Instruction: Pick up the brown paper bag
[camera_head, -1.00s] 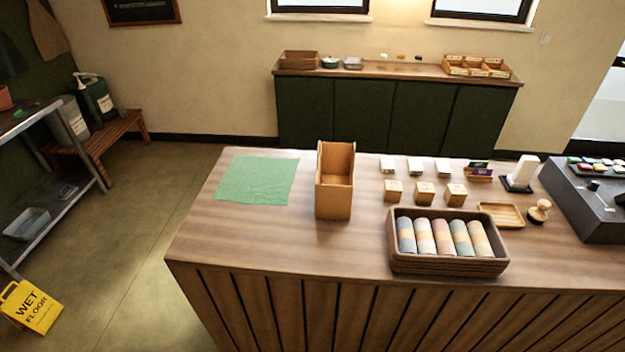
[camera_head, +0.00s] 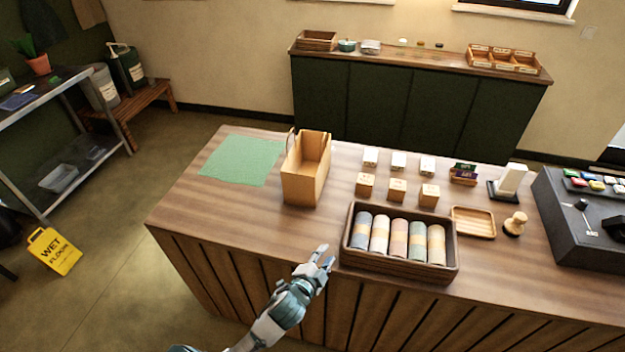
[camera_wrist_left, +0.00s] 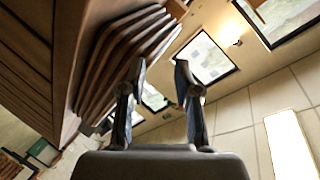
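The brown paper bag (camera_head: 304,172) stands upright and open-topped on the wooden counter (camera_head: 210,205), with a handle loop at its left side. My left gripper (camera_head: 325,256) is at the counter's front edge, in front of and below the bag and apart from it. In the left wrist view its two fingers (camera_wrist_left: 155,85) stand apart with nothing between them. The bag does not show in the left wrist view. My right gripper is not in view.
A wooden tray of rolled cloths (camera_head: 362,262) sits close to the right of my left gripper. A green cloth (camera_head: 242,160) lies left of the bag. Small boxes (camera_head: 397,190) stand to its right. A yellow wet-floor sign (camera_head: 53,250) is on the floor.

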